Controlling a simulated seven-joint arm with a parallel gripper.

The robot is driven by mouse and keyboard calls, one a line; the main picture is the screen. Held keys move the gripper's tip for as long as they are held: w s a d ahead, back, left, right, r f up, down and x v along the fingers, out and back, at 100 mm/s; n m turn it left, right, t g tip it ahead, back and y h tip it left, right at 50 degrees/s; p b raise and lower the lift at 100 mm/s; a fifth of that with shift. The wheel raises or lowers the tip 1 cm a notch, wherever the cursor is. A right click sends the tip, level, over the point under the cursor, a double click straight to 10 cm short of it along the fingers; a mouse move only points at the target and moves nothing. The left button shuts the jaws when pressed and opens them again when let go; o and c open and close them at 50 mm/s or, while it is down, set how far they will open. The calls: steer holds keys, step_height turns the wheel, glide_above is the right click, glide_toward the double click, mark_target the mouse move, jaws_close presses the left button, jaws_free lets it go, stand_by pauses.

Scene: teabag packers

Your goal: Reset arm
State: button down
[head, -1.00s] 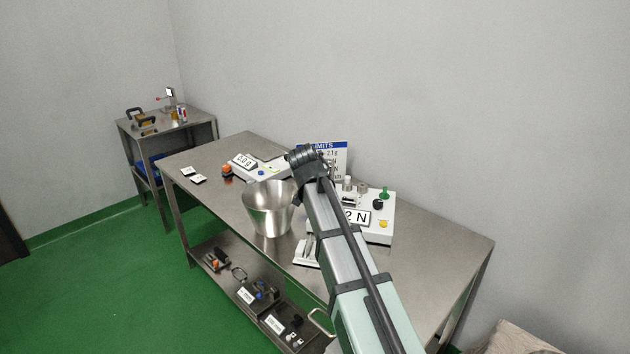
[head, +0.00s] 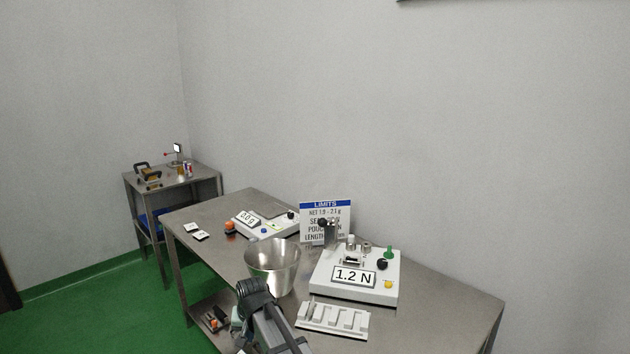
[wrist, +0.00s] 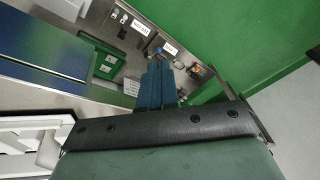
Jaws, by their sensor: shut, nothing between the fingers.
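Part of my arm (head: 262,318) shows at the bottom middle of the head view, in front of the steel bucket and overlapping its lower edge. I cannot make out the fingertips there. In the wrist view my gripper (wrist: 158,78) shows as dark blue fingers side by side, shut and empty. Beyond them are steel surfaces with labelled items and a green floor. I cannot tell how far the fingers are from these.
On the steel table (head: 440,310) stand the steel bucket (head: 275,285), a 1.2 N tester (head: 325,277), a white slotted rack (head: 333,320), a scale (head: 270,222) and a limits sign (head: 325,208). A side table (head: 205,182) stands far left. The table's right end is bare.

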steer(key=s+d+f+m+g, duration=0.1)
steer(key=s+d+f+g, duration=0.35)
steer(key=s+f, duration=0.7)
steer(key=s+d+f+m+g, duration=0.1)
steer(key=s+d+f+g, duration=0.3)
steer(key=s+f, duration=0.8)
steer(key=s+d+f, duration=0.4)
steer(key=s+d, duration=0.3)
steer(key=d, duration=0.2)
steer(key=s+d+f+h, duration=0.1)
steer(key=s+d+f, duration=0.4)
steer(key=s+d, duration=0.2)
steer(key=s+d+f, duration=0.4)
steer(key=s+d, duration=0.3)
steer(key=d, duration=0.4)
steer(key=shift+s+d+f+n+g+h, duration=0.2)
steer(key=shift+d+f+n+g+h, duration=0.1)
steer(key=shift+n+g+h, duration=0.1)
steer(key=c, duration=1.8)
jaws_free()
steer(key=shift+c, duration=0.2)
